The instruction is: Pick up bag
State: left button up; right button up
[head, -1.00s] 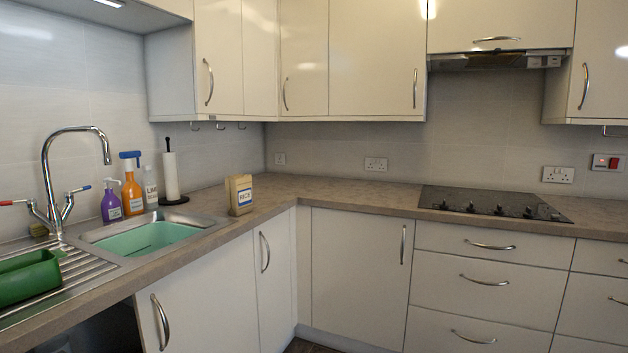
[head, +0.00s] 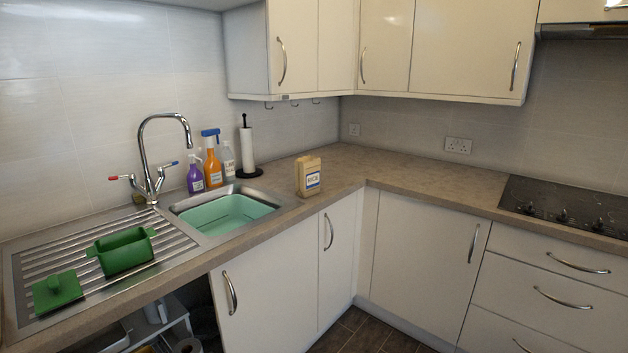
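The bag is a small tan rice bag (head: 308,176) with a blue and white label. It stands upright on the worktop just right of the sink, close to the front edge near the inner corner. Nothing touches it. Neither of my grippers shows in the head view.
The green-lined sink (head: 225,212) is left of the bag. A green pot (head: 124,250) and green lid (head: 57,291) lie on the drainer. Spray bottles (head: 211,160) and a paper towel holder (head: 247,150) stand behind the sink. Worktop (head: 400,180) right of the bag is clear up to the hob (head: 565,207).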

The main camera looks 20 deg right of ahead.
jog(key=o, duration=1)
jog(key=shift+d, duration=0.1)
